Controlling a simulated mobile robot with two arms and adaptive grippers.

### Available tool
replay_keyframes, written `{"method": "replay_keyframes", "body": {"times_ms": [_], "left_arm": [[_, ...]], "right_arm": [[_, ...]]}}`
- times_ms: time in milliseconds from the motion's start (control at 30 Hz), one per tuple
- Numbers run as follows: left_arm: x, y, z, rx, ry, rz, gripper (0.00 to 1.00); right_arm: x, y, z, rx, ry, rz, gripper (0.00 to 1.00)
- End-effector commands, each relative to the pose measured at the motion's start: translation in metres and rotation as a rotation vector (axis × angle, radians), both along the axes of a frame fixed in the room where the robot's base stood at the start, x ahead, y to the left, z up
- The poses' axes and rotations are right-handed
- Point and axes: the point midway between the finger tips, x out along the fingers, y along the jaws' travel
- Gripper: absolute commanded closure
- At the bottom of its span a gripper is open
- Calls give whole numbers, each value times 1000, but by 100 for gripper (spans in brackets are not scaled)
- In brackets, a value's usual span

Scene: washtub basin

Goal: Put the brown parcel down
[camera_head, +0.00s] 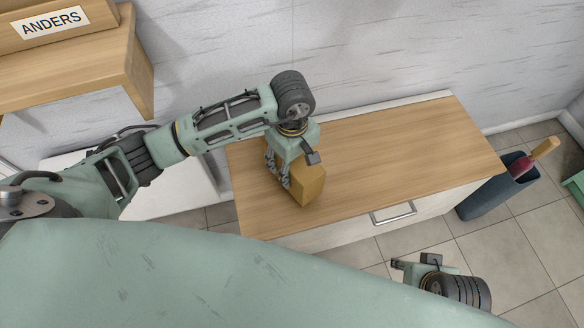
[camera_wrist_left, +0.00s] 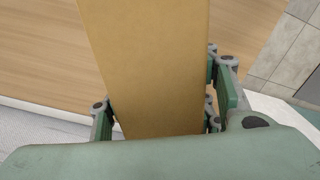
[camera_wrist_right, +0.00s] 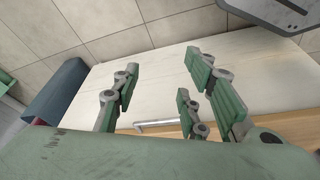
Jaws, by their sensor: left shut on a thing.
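The brown parcel (camera_head: 307,188) is a box at the left part of the wooden cabinet top (camera_head: 400,150). My left gripper (camera_head: 281,172) is above and around it, shut on it. In the left wrist view the parcel (camera_wrist_left: 150,65) runs up between the green finger pads of the left gripper (camera_wrist_left: 160,115). I cannot tell whether the parcel's underside touches the wood. My right gripper (camera_head: 398,272) is low in front of the cabinet, apart from the parcel. In the right wrist view the fingers of the right gripper (camera_wrist_right: 160,85) stand wide apart with nothing between them.
The cabinet has a drawer handle (camera_head: 393,213) on its front. A dark blue bin (camera_head: 485,195) with a wooden-handled tool (camera_head: 533,159) stands at its right. A wooden shelf (camera_head: 80,72) marked ANDERS (camera_head: 53,22) is at upper left. The cabinet top's right part is clear.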

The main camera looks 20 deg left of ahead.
Motion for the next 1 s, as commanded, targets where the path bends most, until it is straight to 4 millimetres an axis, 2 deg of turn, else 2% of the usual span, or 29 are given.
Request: {"method": "replay_keyframes", "body": {"times_ms": [33, 133, 567, 600, 800, 1000], "left_arm": [[-1, -1, -10, -1, 3, 0, 88], [-1, 0, -21, 0, 1, 1, 88], [0, 0, -26, 0, -1, -1, 88], [-1, 0, -27, 1, 0, 0, 46], [-1, 0, -26, 1, 1, 0, 29], [-1, 0, -26, 1, 1, 0, 29]], "right_arm": [[-1, 0, 4, 0, -5, 0, 60], [-3, -1, 13, 1, -8, -1, 60], [-5, -1, 18, 0, -10, -1, 60], [-5, -1, 20, 0, -11, -1, 60], [-5, -1, 19, 0, -8, -2, 60], [-5, -1, 19, 0, -9, -2, 60]]}}
